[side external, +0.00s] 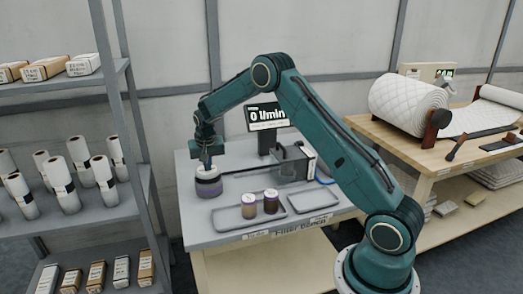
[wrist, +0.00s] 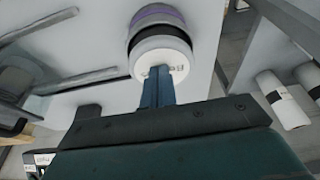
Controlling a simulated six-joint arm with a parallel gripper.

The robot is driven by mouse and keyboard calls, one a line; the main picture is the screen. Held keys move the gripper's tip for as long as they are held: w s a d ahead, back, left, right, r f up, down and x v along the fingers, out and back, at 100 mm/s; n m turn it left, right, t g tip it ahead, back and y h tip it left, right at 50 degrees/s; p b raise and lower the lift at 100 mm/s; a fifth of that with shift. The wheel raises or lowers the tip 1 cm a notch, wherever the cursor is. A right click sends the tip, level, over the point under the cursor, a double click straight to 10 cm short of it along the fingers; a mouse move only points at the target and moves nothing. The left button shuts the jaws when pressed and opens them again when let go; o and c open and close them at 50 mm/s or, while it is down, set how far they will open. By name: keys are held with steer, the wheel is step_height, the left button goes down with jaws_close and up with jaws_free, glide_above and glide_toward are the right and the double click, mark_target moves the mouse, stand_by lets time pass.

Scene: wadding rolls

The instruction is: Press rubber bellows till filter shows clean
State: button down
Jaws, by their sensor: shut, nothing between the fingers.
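The bellows (side external: 208,187) is a short round body with a white top, a dark band and a purple lower part, at the left of the bench. It also shows in the wrist view (wrist: 158,32), with partly hidden lettering on its white top. My gripper (side external: 207,165) is shut and empty, pointing down just over the bellows. In the wrist view its fingertips (wrist: 158,74) overlap the edge of the white top; I cannot tell whether they touch. A display (side external: 266,116) reads "0 l/min". A grey box-like unit (side external: 291,167) stands behind the trays; I cannot see a filter inside it.
Two small jars (side external: 249,208) with amber and dark contents stand in a grey tray (side external: 226,221). An empty tray (side external: 313,201) lies to the right. A shelf (side external: 90,207) with white rolls stands at left. A wooden table (side external: 405,148) with a quilted roll (side external: 408,105) is at right.

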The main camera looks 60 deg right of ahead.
mark_target(209, 175)
steer(key=v, duration=1.2)
steer(key=shift+w+d+r, duration=0.2)
steer(key=shift+w+r, duration=0.05)
steer(key=s+a+r+n+t+y, duration=0.1)
steer(key=s+a+r+n, duration=0.1)
steer(key=s+a+r, duration=0.5)
steer(key=s+a+r+n+t, duration=0.15)
steer(key=s+a+r, duration=0.35)
steer(key=s, duration=0.5)
steer(key=s+a+f+n, duration=0.1)
steer(key=s+a+n, duration=0.1)
steer(key=s, duration=0.8)
steer(key=s+a+f+n+y, duration=0.1)
steer(key=s+a+n, duration=0.2)
steer(key=s, duration=0.7)
steer(key=shift+s+a+t, duration=0.35)
steer(key=shift+s+a, duration=0.05)
steer(key=shift+a, duration=0.25)
